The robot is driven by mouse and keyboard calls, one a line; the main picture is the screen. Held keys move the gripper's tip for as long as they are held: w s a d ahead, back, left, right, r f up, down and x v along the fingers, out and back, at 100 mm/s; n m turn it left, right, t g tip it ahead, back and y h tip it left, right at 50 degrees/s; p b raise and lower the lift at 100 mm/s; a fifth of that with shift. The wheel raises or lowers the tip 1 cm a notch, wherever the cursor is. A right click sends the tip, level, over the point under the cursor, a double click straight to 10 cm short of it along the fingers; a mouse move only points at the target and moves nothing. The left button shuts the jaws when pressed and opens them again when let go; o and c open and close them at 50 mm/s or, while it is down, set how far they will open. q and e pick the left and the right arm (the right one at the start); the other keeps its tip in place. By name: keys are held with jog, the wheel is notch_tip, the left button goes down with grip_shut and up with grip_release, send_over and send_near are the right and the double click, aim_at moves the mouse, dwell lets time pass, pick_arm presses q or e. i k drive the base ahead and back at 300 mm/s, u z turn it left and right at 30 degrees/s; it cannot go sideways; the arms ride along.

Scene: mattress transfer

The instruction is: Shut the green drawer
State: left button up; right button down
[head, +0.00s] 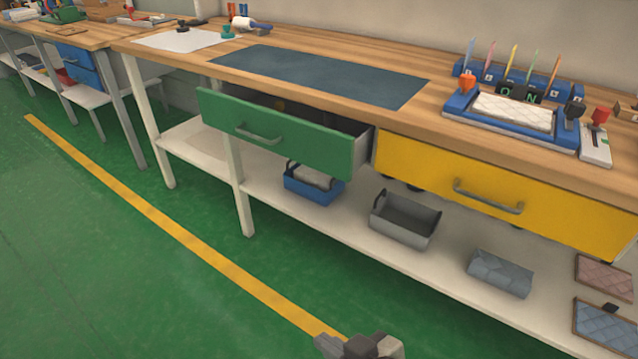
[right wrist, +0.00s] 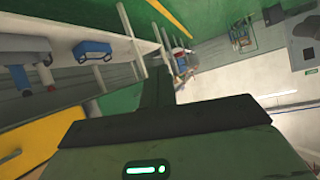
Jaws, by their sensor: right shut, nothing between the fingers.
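The green drawer (head: 275,133) hangs under the wooden workbench and is pulled out, its open top and inner side showing behind the front. Its grey bar handle (head: 258,134) is on the front panel. My right gripper (head: 358,346) shows at the bottom edge of the head view, low in front of the bench, well apart from the drawer. It is shut and empty. In the right wrist view, its dark shut fingers (right wrist: 156,92) point up the picture. My left gripper is out of view.
The yellow drawer (head: 500,190) is right of the green one. The lower shelf (head: 345,235) holds a blue bin (head: 313,185), a grey bin (head: 404,220) and folded pads. A bench leg (head: 239,190) stands below the green drawer. Green floor in front is clear.

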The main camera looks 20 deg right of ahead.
aim_at(249, 114)
jog(key=z, duration=0.55)
jog(key=k, duration=0.3)
jog(key=u, duration=1.5)
jog(key=i, duration=1)
jog(key=z, duration=0.95)
jog(key=i, duration=0.75)
jog(key=z, duration=0.8)
